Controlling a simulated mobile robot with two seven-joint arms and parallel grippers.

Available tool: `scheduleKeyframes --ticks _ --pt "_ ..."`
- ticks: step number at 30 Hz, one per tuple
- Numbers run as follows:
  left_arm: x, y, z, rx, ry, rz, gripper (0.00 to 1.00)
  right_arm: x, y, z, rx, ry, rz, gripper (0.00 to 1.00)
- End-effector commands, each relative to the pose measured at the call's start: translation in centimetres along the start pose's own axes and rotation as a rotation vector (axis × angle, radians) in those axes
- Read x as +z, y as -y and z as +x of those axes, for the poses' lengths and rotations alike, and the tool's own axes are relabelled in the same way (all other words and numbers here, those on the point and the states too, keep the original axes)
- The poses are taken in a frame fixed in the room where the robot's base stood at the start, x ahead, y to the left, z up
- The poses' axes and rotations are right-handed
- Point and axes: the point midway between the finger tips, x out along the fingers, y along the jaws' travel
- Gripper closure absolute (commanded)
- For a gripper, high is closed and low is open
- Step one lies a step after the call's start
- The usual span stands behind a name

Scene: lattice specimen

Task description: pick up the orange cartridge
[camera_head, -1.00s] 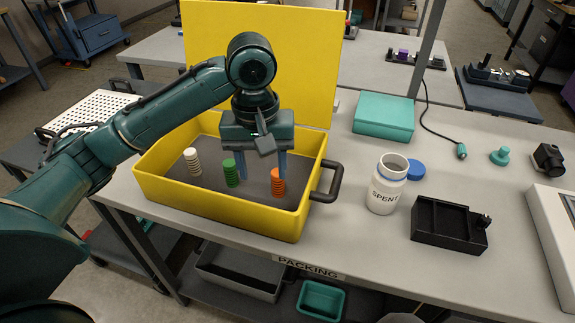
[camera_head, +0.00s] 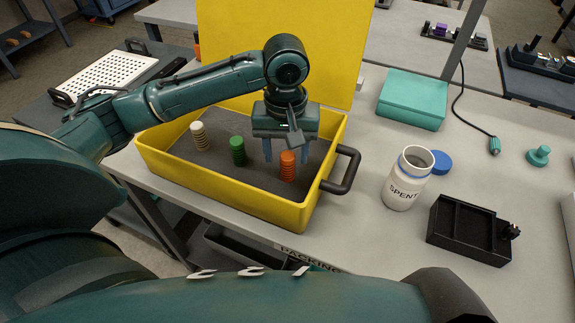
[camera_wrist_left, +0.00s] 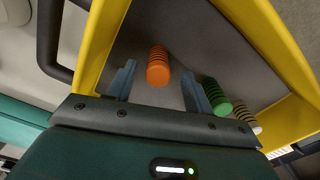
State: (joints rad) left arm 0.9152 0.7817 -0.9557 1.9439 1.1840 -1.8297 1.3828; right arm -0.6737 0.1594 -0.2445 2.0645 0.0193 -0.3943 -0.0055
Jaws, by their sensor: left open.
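The orange cartridge (camera_head: 288,166) is a ribbed upright cylinder standing in the yellow case (camera_head: 237,198), near its right side. In the left wrist view the cartridge (camera_wrist_left: 158,66) appears between the lines of the two fingers, slightly beyond their tips. My left gripper (camera_head: 286,153) is open and points down into the case. Its fingers appear just behind and to either side of the cartridge's top in the head view. I cannot tell whether either finger touches it. My right gripper is not in view.
A green cartridge (camera_head: 238,151) and a cream one (camera_head: 199,135) stand left of the orange one. The case has raised walls and a dark handle (camera_head: 343,171) on the right. A white SPENT jar (camera_head: 406,178) and a black tray (camera_head: 469,231) stand farther right.

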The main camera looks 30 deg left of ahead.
Motion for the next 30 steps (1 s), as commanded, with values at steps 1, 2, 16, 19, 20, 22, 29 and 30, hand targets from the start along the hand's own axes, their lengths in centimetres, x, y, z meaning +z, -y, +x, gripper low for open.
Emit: scheduleKeyframes --ticks 1,2,16,19,20,22,29,30 --pt "0.1 0.0 0.7 -0.004 0.003 0.000 0.48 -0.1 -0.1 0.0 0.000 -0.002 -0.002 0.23" --pt "0.1 0.0 1.1 -0.003 0.003 0.000 0.48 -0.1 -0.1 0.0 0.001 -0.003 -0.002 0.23" --pt "0.1 -0.2 4.9 -0.001 0.000 0.000 0.48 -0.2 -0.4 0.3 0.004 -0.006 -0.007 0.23" --pt "0.1 -0.2 4.8 -0.001 0.000 0.000 0.51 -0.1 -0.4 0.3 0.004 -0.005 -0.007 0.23" --pt "0.1 -0.2 4.8 -0.001 0.000 0.000 0.53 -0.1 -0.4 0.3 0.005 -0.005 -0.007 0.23" --pt "0.1 -0.2 4.8 -0.001 0.000 0.000 0.59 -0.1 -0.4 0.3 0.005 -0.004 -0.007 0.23" --pt "0.2 -0.2 4.8 -0.001 0.000 0.000 0.78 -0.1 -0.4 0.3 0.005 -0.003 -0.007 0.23" --pt "0.2 -0.2 4.8 -0.001 0.000 0.000 0.81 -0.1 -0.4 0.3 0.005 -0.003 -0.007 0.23"
